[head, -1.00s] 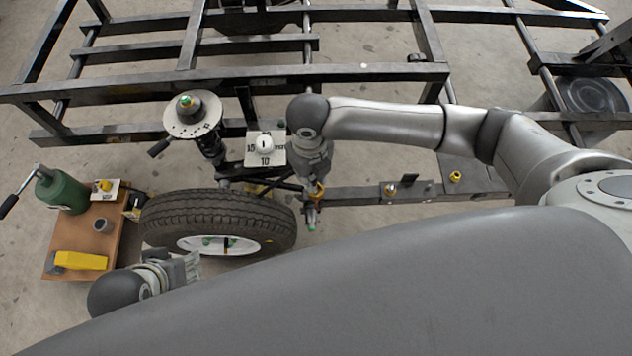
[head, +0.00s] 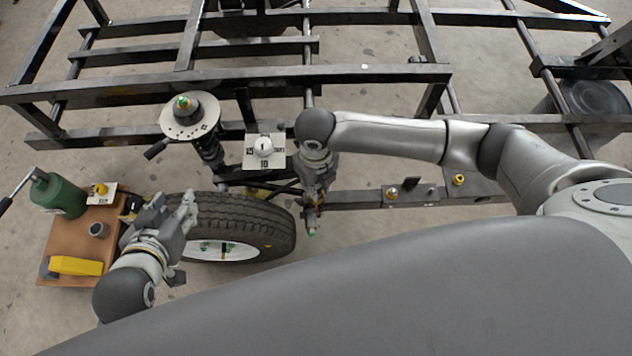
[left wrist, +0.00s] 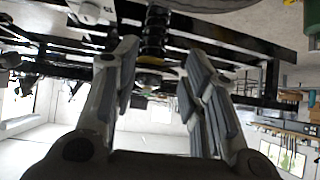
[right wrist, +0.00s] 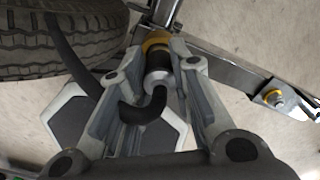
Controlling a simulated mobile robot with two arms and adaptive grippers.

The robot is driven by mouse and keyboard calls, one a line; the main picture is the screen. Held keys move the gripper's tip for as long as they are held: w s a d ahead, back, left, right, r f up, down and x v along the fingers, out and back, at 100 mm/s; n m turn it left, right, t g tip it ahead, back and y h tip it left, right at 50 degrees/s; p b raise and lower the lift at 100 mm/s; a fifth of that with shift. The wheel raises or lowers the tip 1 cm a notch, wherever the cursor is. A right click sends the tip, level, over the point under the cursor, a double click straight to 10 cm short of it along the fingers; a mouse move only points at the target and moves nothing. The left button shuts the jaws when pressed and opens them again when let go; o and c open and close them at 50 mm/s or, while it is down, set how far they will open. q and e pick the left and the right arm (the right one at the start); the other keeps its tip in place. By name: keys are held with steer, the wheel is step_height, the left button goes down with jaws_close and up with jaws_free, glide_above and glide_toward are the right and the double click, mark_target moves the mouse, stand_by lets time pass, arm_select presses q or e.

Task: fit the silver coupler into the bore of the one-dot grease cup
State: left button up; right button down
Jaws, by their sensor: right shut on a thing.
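In the right wrist view, my right gripper (right wrist: 158,88) is shut on the silver coupler (right wrist: 157,77), a short cylinder with a black hose (right wrist: 156,107) curving from its near end. A yellow grease cup (right wrist: 154,43) lies directly beyond the coupler, roughly in line with it. I cannot tell whether the coupler is inside its bore, and no dots are readable. In the head view my right gripper (head: 313,197) is beside the tyre, at the frame rail. My left gripper (head: 178,205) is open and empty above the tyre's left side; its spread fingers also show in the left wrist view (left wrist: 160,85).
Another yellow cup (right wrist: 273,97) is on the rail; two yellow fittings (head: 392,193) (head: 459,180) show there. The tyre (head: 262,215) lies left of my right gripper.

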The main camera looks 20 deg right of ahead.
steer(key=shift+f, duration=0.1)
steer(key=c, duration=1.3)
jaws_free()
